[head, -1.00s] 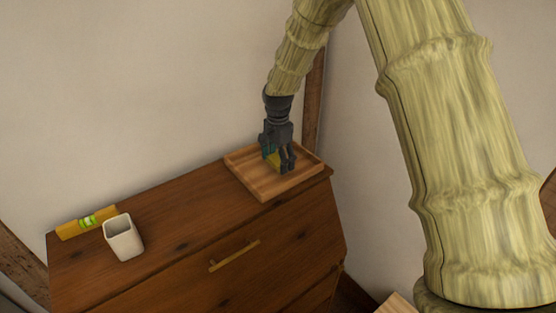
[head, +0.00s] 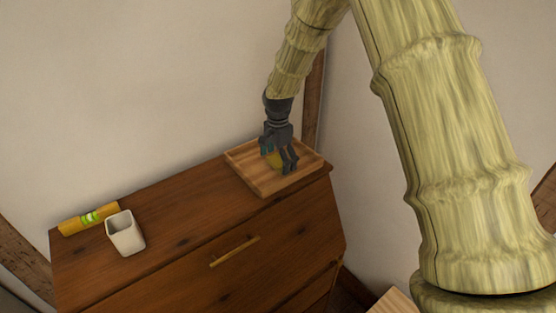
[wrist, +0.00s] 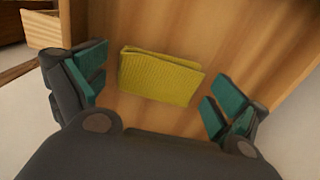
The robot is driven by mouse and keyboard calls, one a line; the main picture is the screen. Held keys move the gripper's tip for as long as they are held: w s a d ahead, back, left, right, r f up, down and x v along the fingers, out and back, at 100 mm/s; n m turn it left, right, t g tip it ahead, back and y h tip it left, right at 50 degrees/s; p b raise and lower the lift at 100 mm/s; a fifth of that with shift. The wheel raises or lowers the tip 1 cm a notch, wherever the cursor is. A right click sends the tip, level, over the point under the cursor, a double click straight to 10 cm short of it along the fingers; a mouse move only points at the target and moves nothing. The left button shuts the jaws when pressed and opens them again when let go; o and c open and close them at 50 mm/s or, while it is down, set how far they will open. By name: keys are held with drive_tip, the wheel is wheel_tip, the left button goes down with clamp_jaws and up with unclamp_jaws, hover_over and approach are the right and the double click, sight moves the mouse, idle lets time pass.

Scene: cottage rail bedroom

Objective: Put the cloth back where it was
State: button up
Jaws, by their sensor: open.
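The cloth (wrist: 160,76) is a folded yellow piece. In the wrist view it lies on the wooden tray (wrist: 225,32), between my open fingers and apart from both. In the head view the cloth (head: 274,160) shows as a small yellow patch, mostly hidden behind my fingers. The tray (head: 262,185) sits on the right end of the dresser top. My gripper (head: 279,162) points down over the tray with its fingers spread; in the wrist view its teal pads (wrist: 155,92) stand on either side of the cloth.
The wooden dresser (head: 185,225) has a drawer with a brass handle (head: 235,251). A white cup (head: 125,235) and a yellow spirit level (head: 75,222) stand at its left end. The middle of the dresser top is clear. Walls rise behind and to the right.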

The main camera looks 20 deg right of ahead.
sight(278, 158)
drive_tip(key=shift+r, duration=0.15)
drive_tip(key=shift+w+r, duration=0.1)
drive_tip(key=shift+r, duration=0.2)
wheel_tip(278, 158, up, 11)
drive_tip(key=b, duration=0.5)
drive_tip(key=shift+r, duration=0.2)
